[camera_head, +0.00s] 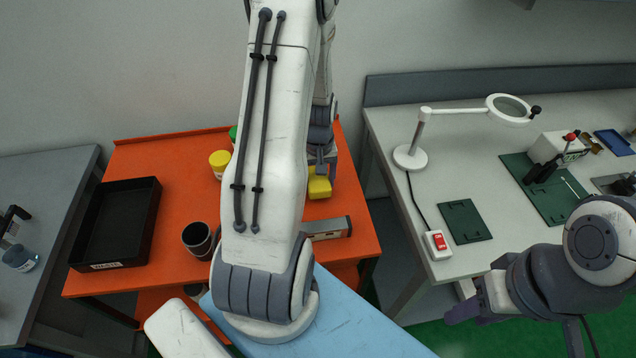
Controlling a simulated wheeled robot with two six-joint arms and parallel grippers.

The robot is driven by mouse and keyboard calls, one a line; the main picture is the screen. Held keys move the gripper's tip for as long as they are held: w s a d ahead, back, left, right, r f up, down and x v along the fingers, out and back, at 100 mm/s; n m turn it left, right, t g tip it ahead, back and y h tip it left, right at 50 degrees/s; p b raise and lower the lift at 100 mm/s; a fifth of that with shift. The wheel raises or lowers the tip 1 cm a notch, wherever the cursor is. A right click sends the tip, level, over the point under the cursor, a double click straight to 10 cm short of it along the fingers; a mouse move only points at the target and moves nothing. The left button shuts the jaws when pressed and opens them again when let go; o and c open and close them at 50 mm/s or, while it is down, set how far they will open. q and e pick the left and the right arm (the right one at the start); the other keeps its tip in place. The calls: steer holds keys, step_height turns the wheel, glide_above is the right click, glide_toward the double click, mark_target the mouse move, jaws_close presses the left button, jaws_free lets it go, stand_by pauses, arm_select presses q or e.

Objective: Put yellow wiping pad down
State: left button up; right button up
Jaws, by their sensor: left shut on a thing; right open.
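The yellow wiping pad (319,187) shows at the right part of the orange table (353,244), just beyond my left arm. My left gripper (321,170) is right above the pad and shut on it. The pad is low, at or close to the table surface; I cannot tell whether it touches. My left arm hides the middle of the table. My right gripper (464,308) is open and empty at the lower right, in front of the grey workbench.
On the orange table are a black tray (80,225), a dark cup (198,240), a yellow-lidded jar (219,160), a green-lidded item (233,133) and a grey metal block (328,228). The workbench at right holds a magnifier lamp (411,154), a red switch (438,242) and green mats (464,221).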

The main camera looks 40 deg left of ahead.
mark_target(319, 179)
arm_select(q)
step_height(319, 179, down, 2)
steer(key=shift+f, duration=0.1)
steer(key=shift+f, duration=0.1)
steer(key=o, duration=1.3)
steer(key=shift+r, duration=0.25)
step_height(319, 179, up, 12)
steer(key=shift+f+b, duration=0.1)
steer(key=shift+b, duration=0.5)
